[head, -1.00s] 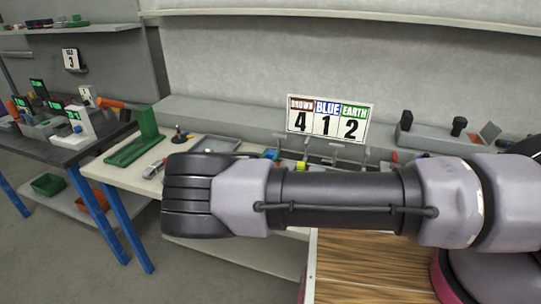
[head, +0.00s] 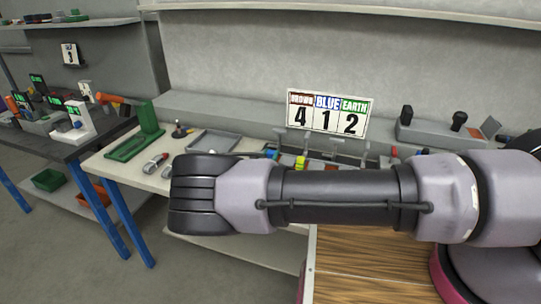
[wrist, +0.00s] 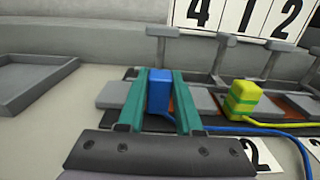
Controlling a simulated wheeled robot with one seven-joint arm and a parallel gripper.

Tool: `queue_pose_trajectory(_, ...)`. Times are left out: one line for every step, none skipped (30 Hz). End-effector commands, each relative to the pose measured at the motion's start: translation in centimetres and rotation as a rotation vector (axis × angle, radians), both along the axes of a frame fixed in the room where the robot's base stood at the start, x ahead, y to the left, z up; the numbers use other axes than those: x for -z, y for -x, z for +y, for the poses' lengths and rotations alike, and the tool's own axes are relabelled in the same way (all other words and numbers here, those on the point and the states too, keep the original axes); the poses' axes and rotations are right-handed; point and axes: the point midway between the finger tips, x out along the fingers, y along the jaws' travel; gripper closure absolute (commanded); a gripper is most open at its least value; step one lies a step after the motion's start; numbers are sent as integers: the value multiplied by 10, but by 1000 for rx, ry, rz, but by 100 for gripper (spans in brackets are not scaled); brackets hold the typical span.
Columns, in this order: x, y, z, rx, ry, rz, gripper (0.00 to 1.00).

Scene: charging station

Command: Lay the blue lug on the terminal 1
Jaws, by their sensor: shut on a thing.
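In the wrist view, my gripper (wrist: 160,74) has its two green fingers shut on the blue lug (wrist: 158,92), one on each side of it. A blue cable runs off to the right from behind the fingers. The held lug is over the leftmost grey terminal (wrist: 113,95) of the row; I cannot tell whether it touches. That terminal's number is hidden. The sign (head: 328,116) reads brown 4, blue 1, earth 2.
A yellow-green lug (wrist: 242,99) with a yellow cable sits on the terminal to the right, near a label 2 (wrist: 261,152). Upright T-shaped levers (wrist: 222,55) stand behind the terminals. A grey tray (wrist: 45,82) lies left on the pale bench, with clear surface between.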

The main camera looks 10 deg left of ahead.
Motion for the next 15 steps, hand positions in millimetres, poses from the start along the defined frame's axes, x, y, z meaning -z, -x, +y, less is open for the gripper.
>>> queue_pose_trajectory(5,1,-1,1,3,3,100)
queue_pose_trajectory(5,1,-1,1,3,3,100)
queue_pose_trajectory(6,1,-2,1,2,4,100)
queue_pose_trajectory(6,1,-2,1,3,5,100)
queue_pose_trajectory(7,1,-2,1,3,5,100)
queue_pose_trajectory(7,1,-2,1,3,6,100)
queue_pose_trajectory(7,1,-2,1,4,6,100)
queue_pose_trajectory(8,1,-2,1,4,6,100)
queue_pose_trajectory(8,2,-2,1,4,7,100)
queue_pose_trajectory(8,2,-3,1,5,7,100)
queue_pose_trajectory(9,2,-3,1,5,7,100)
queue_pose_trajectory(8,2,-3,1,5,7,100)
queue_pose_trajectory(8,2,-3,1,5,8,100)
queue_pose_trajectory(8,2,-3,1,5,8,100)
queue_pose_trajectory(7,2,-3,1,5,8,100)
